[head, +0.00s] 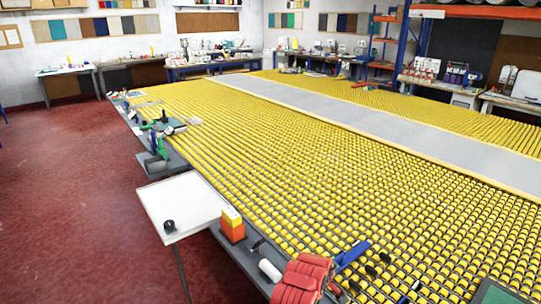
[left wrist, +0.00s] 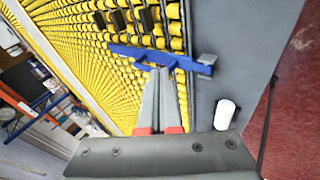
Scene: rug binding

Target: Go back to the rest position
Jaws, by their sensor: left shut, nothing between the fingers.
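My left gripper (left wrist: 162,72) shows in the left wrist view, with its two grey fingers together and nothing between them. Its fingertips appear over or near a blue clamp-like tool (left wrist: 125,50) with a grey end; I cannot tell if they touch it. A blue tool (head: 352,254) also lies near the table's front edge in the head view. I cannot clearly make out the left gripper in the head view. My right gripper is not in view.
A large roller table (head: 300,150) with yellow rollers fills the middle. A red ribbed object (head: 303,279), a white roll (head: 269,270), an orange-yellow box (head: 232,225) and a white side tray (head: 180,203) are along its near-left edge. Red floor (head: 70,190) is clear at left.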

